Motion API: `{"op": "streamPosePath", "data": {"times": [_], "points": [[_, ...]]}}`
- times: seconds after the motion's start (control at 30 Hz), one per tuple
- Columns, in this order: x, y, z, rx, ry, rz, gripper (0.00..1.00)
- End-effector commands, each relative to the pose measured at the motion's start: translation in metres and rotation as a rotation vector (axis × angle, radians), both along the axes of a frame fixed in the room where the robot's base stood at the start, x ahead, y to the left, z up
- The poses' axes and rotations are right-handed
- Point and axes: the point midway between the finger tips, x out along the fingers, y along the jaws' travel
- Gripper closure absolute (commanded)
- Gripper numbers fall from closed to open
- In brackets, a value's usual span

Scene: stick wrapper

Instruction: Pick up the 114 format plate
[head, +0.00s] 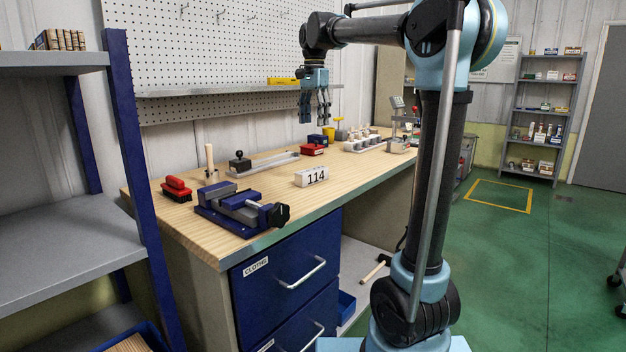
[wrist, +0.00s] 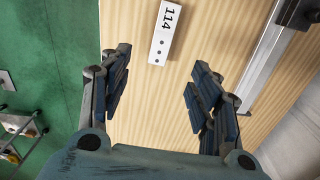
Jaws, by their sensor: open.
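The 114 format plate (head: 311,177) is a small white block with black digits on its front. It stands on the wooden workbench near the front edge, right of the blue vise. In the wrist view the plate (wrist: 165,32) shows at the top middle, with dark holes along its top face. My gripper (head: 316,120) hangs above the bench, fingers down, farther back and apart from the plate. In the wrist view my gripper (wrist: 158,72) has its two blue-grey fingers spread wide, with only bare wood between them. It is open and empty.
A blue vise (head: 240,208) stands left of the plate. The wood right of the plate is clear. A pegboard (head: 210,50) backs the bench.

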Motion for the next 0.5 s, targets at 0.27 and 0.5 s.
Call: {"op": "streamPosePath", "data": {"times": [0.27,0.5], "points": [[0.005,0.007,-0.018,-0.001,0.004,-0.016,0.43],[0.005,0.006,-0.061,-0.001,0.004,-0.015,0.43]]}}
